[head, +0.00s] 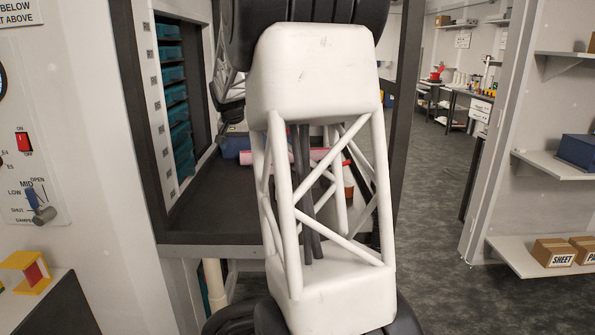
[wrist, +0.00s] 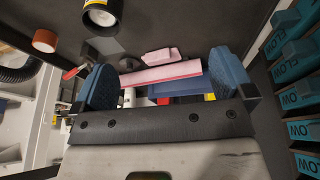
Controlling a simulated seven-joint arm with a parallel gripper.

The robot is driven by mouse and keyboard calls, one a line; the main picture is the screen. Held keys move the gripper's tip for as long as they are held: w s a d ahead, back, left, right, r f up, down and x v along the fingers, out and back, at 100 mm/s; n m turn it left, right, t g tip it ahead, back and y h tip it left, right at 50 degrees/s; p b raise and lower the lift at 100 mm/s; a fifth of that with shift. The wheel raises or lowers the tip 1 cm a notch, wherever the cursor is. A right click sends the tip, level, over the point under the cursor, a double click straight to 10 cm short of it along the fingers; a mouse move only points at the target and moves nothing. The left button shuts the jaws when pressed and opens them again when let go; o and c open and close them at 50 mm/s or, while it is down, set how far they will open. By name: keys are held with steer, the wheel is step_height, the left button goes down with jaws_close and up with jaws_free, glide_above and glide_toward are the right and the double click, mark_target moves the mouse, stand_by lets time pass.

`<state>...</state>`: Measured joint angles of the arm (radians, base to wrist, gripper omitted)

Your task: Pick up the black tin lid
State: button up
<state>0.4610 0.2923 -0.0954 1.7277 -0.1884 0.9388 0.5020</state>
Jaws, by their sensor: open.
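I cannot pick out the black tin lid for certain in either view. A black round-sided object (wrist: 103,20) with a yellow mark and a pale round face shows at the top of the wrist view; whether it is the lid or bears it, I cannot tell. My gripper (wrist: 163,77) is open, its two blue fingers wide apart. A long pink item (wrist: 160,75) shows in the gap beyond them, and nothing is visibly held. In the head view my own arm covers the gripper and much of the bench.
A smaller pink block (wrist: 161,56), a brown round item (wrist: 45,40) and a red item (wrist: 75,72) lie near the gripper. Teal drawers (wrist: 300,95) line the right. In the head view, the dark bench top (head: 205,205) has bare room at front left, beside a frame post (head: 140,120).

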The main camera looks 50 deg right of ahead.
steer(key=w+d+f+m, duration=0.1)
steer(key=d+f, duration=0.3)
steer(key=d, duration=0.8)
steer(key=w+d+f+m, duration=0.2)
steer(key=w+d+f, duration=0.2)
steer(key=d, duration=0.8)
steer(key=w+d+f+m+g+h, duration=0.1)
steer(key=w+d+f+m, duration=0.1)
steer(key=d+f, duration=0.4)
steer(key=shift+w+d, duration=0.2)
steer(key=shift+d, duration=1.25)
steer(key=shift+w+d, duration=0.15)
steer(key=shift+d, duration=1.3)
steer(key=shift+f, duration=0.15)
steer(key=shift+x, duration=1.15)
steer(key=shift+d, duration=0.1)
steer(key=shift+x, duration=2.55)
steer(key=shift+s, duration=0.15)
